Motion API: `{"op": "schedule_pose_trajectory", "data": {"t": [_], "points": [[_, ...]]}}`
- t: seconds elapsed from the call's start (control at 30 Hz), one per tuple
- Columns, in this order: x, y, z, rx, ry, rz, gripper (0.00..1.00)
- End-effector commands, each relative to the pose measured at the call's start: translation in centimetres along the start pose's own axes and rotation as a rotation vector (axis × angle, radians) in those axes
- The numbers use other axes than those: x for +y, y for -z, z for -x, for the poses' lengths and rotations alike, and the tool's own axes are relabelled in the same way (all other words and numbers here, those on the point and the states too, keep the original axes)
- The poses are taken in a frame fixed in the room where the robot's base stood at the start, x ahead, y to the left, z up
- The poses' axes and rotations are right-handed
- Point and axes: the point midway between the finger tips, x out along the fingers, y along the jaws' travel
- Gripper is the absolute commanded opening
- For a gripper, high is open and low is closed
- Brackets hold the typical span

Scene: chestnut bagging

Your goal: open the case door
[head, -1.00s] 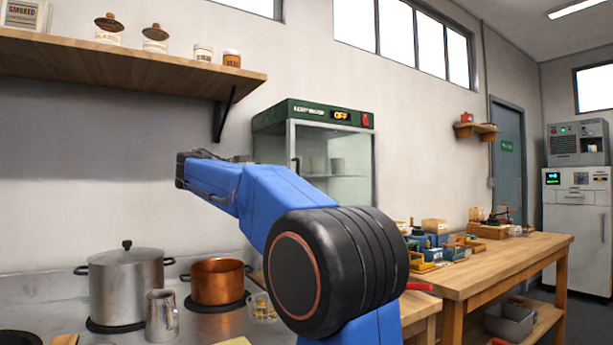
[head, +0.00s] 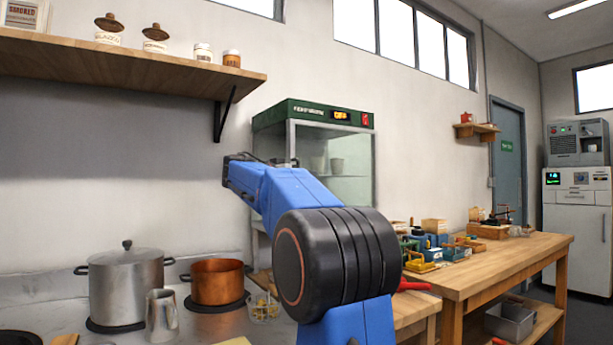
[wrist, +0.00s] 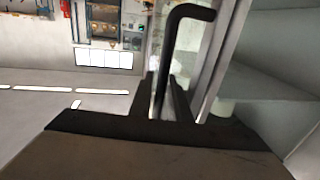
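The glass-fronted case (head: 318,112) with a green top band stands against the wall behind my arm. Its front door (head: 350,190) looks in place in its frame; I cannot tell if it is slightly ajar. In the wrist view the black bent door handle (wrist: 168,50) stands upright just ahead of my gripper (wrist: 165,98), beside the pale door frame (wrist: 213,62). The dark gripper parts are at the handle's lower end, and contact between them is unclear. In the head view the handle and fingertips are hidden by my blue arm.
Case shelves (wrist: 265,75) and a pale cup (wrist: 222,107) show behind the glass. A steel pot (head: 125,288), a copper pot (head: 217,281) and a metal jug (head: 161,314) stand left below. A wall shelf (head: 120,69) hangs above; a cluttered wooden table (head: 510,262) is right.

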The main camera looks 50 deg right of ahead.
Motion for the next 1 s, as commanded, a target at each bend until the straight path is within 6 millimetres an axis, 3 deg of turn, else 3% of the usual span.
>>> {"op": "schedule_pose_trajectory", "data": {"t": [0.2, 0.27, 0.3, 0.63, 1.0], "points": [[0.0, 0.0, 0.0, 0.000, 0.000, 0.000, 0.16], [0.0, 0.0, 0.0, 0.000, 0.000, 0.000, 0.02], [0.0, 0.0, 0.0, 0.000, 0.000, 0.000, 0.00], [0.5, 0.1, 0.0, 0.000, 0.008, 0.000, 0.00], [4.5, 0.3, -0.1, 0.003, 0.105, -0.001, 0.00]]}}
